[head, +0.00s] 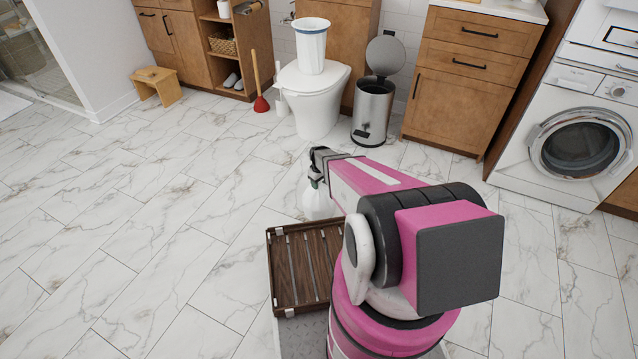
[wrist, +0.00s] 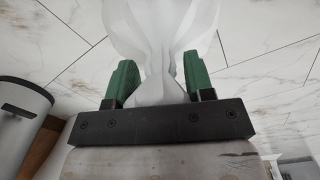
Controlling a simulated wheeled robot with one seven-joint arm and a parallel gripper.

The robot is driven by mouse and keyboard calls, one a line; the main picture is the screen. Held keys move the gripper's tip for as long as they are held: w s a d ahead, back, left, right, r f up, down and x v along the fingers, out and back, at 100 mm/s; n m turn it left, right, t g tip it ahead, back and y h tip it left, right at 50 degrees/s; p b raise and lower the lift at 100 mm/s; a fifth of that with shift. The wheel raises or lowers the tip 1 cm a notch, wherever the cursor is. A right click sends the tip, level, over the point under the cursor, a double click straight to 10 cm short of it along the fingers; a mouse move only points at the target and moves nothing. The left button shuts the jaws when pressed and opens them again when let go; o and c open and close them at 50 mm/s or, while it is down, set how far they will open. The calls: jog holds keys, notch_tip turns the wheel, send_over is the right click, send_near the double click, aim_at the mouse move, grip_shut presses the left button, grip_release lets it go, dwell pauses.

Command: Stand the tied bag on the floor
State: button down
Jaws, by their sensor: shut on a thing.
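The tied bag (head: 317,202) is white and hangs below my gripper (head: 317,170) in the head view, partly hidden by my arm. In the wrist view the bag's gathered neck (wrist: 163,75) sits between the two green fingers of my gripper (wrist: 160,80), which is shut on it. The bag's top flares out beyond the fingers. The bag is near the far edge of the brown slatted tray (head: 283,270). I cannot tell whether its bottom touches the floor (head: 150,240).
A steel pedal bin (head: 372,112) with its lid up stands beyond my gripper. Left of it are a toilet (head: 312,100) with a white bin (head: 312,45) on top and a red plunger (head: 261,103). A wooden stool (head: 156,87) is farther left. The marble floor at left is clear.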

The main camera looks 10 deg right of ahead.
jog(key=shift+c, duration=2.4)
grip_release()
jog(key=shift+f, duration=0.15)
notch_tip(320, 180, up, 12)
jog(key=shift+s+r, duration=0.15)
jog(key=shift+r, duration=0.05)
jog(key=s+r+m, duration=0.6)
jog(key=s+r, duration=1.4)
jog(key=shift+s+a, duration=0.25)
jog(key=shift+s, duration=0.05)
